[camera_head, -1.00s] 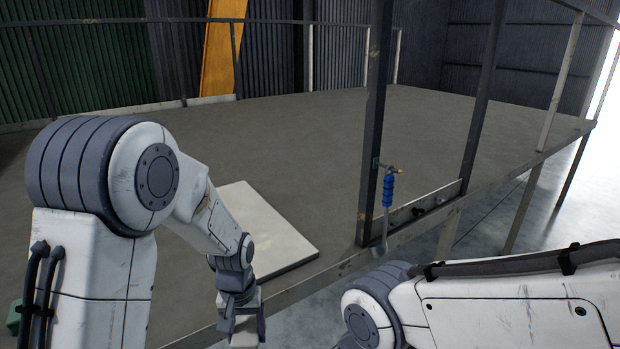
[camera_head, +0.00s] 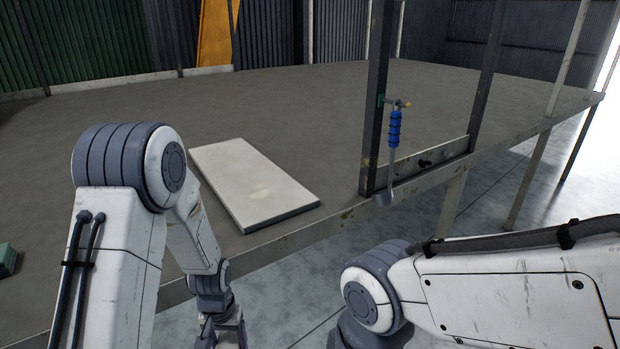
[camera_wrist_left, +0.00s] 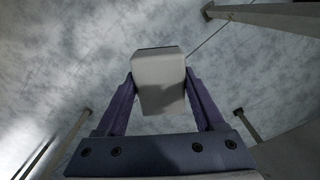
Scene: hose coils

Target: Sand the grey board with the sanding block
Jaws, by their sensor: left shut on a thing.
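The grey board (camera_head: 250,180) is a pale, flat panel lying on the platform near its front edge, with a faint lighter patch on top. My left gripper (camera_head: 222,338) hangs low in front of the platform edge, below and apart from the board. In the left wrist view it (camera_wrist_left: 160,100) is shut on a pale, box-shaped block with a thin dark edge, which I take as the sanding block (camera_wrist_left: 158,75). Concrete floor shows beneath the block. The block is not clearly visible in the head view. My right gripper is out of view; only its arm shows.
The platform (camera_head: 300,95) has wide clear room behind the board. Dark posts stand right of the board. A blue-handled tool (camera_head: 394,128) hangs on one. A green object (camera_head: 7,260) sits at the far left edge.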

